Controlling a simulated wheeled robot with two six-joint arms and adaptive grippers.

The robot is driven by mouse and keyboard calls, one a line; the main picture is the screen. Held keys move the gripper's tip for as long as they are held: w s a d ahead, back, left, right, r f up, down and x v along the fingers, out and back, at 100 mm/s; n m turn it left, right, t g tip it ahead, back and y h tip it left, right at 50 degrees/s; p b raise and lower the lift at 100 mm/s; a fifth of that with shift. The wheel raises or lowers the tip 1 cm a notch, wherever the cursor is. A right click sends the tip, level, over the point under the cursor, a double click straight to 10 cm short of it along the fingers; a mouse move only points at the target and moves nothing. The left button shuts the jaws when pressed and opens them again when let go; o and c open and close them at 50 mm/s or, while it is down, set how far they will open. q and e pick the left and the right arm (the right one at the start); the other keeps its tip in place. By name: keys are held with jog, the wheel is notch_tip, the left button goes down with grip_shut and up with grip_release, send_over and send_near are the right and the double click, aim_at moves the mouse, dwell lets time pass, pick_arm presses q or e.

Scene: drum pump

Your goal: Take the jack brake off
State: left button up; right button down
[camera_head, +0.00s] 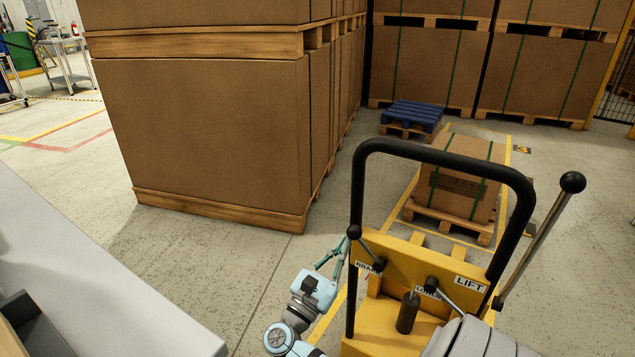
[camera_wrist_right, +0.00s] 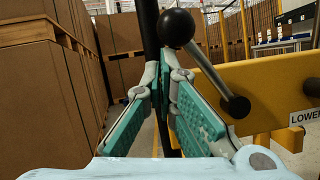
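The yellow jack (camera_head: 395,340) stands at the lower right in the head view, under a black hoop handle (camera_head: 440,147). Its brake lever, a thin rod with a black ball knob (camera_head: 354,231), rises beside the BRAKE label (camera_head: 367,267). In the right wrist view the knob (camera_wrist_right: 176,28) and its rod (camera_wrist_right: 212,75) lean up and left. My right gripper (camera_head: 336,258) is at the left side of the jack, close to the knob. Its teal fingers (camera_wrist_right: 164,85) are partly open with a narrow gap, below the knob; contact cannot be told. My left gripper is not in view.
A LOWER lever (camera_head: 432,283) and a long ball-ended lever (camera_head: 540,240) by the LIFT label stand right of the brake. A boxed load (camera_head: 460,180) on a pallet lies beyond the handle. Tall cartons (camera_head: 205,130) stand left. Floor between is clear.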

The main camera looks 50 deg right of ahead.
jog(key=shift+s+d+r+m+g, duration=0.1)
jog(key=shift+s+r+m+g, duration=0.1)
jog(key=shift+s+r+m, duration=0.35)
jog(key=shift+s+d+r+m+g, duration=0.1)
jog(key=shift+s+r+m+g, duration=0.15)
jog(key=shift+s+r, duration=1)
jog(key=shift+r, duration=0.1)
notch_tip(320, 180, up, 10)
send_over(360, 238)
jog(key=shift+a, duration=0.35)
